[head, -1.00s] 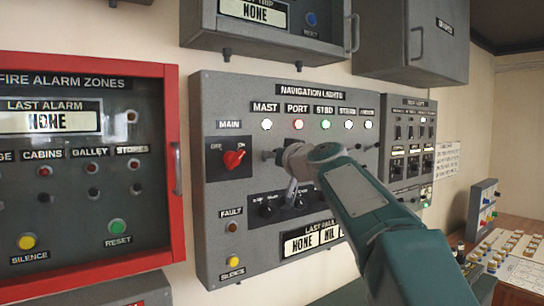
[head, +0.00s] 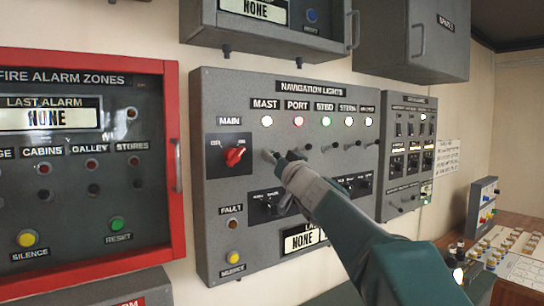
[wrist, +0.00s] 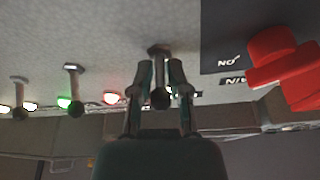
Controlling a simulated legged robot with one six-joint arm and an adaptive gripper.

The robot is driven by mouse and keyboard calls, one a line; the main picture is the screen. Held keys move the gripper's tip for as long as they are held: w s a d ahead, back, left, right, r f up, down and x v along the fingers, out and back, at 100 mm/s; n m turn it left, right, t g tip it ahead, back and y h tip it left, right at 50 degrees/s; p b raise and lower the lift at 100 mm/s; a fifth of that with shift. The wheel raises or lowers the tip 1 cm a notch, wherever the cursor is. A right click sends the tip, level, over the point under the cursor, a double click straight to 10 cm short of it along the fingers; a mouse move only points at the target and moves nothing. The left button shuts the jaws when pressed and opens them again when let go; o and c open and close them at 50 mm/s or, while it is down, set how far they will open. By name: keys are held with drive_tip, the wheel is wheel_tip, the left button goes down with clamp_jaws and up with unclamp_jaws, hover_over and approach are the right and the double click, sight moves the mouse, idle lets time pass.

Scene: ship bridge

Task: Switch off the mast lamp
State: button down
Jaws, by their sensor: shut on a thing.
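The mast lamp (head: 266,121) on the navigation lights panel (head: 215,248) is lit white under its MAST label. The mast switch (head: 267,155) is a short lever below that lamp. My gripper (head: 282,160) is at this lever, coming from the lower right. In the wrist view, which looks upside down, the two fingers of my gripper (wrist: 160,80) stand on both sides of the mast switch (wrist: 159,98) and are shut on it. The mast lamp is hidden there behind the fingers.
The red MAIN knob (head: 235,156) is close on the left. Other switches (head: 334,147) stand in a row to the right, under lit port (head: 298,121), starboard (head: 326,121) and further lamps. Black rotary selectors (head: 266,205) are below. The fire alarm cabinet (head: 174,232) is further left.

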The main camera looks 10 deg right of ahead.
drive_tip(key=shift+w+f+t+y, duration=0.1)
drive_tip(key=shift+f+t+y, duration=0.25)
drive_tip(key=shift+t, duration=0.65)
drive_tip(key=shift+w+f+t+y, duration=0.15)
drive_tip(key=shift+f+t, duration=0.25)
drive_tip(key=shift+t, duration=0.6)
drive_tip(key=shift+s+m, duration=0.1)
drive_tip(key=shift+m, duration=0.2)
drive_tip(key=c, duration=0.7)
unclamp_jaws()
drive_tip(key=shift+c, duration=0.2)
drive_tip(key=v, duration=1.2)
drive_tip(key=shift+f, duration=0.2)
drive_tip(key=shift+a, duration=0.15)
